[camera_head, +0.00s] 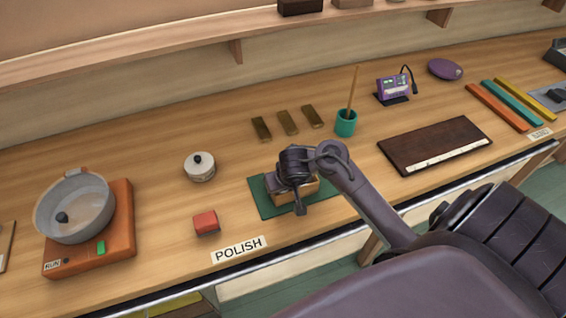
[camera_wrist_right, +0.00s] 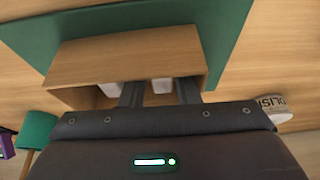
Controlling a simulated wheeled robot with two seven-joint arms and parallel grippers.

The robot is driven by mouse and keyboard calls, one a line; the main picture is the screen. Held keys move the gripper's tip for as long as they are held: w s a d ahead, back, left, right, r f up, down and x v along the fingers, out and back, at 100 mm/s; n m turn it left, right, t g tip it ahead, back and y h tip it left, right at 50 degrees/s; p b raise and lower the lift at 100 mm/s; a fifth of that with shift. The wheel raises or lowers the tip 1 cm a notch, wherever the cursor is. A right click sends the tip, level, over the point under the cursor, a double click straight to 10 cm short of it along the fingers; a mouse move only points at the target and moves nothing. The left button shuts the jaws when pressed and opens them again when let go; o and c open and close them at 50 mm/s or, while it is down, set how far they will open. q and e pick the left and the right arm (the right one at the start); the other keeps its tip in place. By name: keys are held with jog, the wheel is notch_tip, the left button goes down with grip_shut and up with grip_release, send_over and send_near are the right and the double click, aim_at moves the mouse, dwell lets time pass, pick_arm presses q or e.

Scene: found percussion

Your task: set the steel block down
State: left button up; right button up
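My right gripper (camera_head: 290,180) is low over the green mat (camera_head: 262,206), beside a small wooden box (camera_head: 306,190) on or just above that mat. In the right wrist view the box (camera_wrist_right: 130,58) has an open side towards me, with white pieces inside. My two dark fingers (camera_wrist_right: 160,92) reach into that opening, with a gap between them. Their tips are hidden, so I cannot tell whether they grip anything. I cannot make out the steel block clearly; the gripper and box may hide it. My left gripper is not in view.
A red block (camera_head: 206,221) and a lidded white pot (camera_head: 200,167) stand left of the mat. Several dark bars (camera_head: 288,122) and a teal cup (camera_head: 346,123) lie behind. A dark board (camera_head: 430,145) is right.

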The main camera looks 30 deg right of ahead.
jog(key=shift+r+p, duration=0.3)
jog(key=shift+r, duration=0.1)
jog(key=p+v, duration=0.7)
jog(key=v, duration=0.4)
jog(key=shift+s+r, duration=0.25)
jog(key=shift+r, duration=0.05)
jog(key=shift+a+f, duration=0.1)
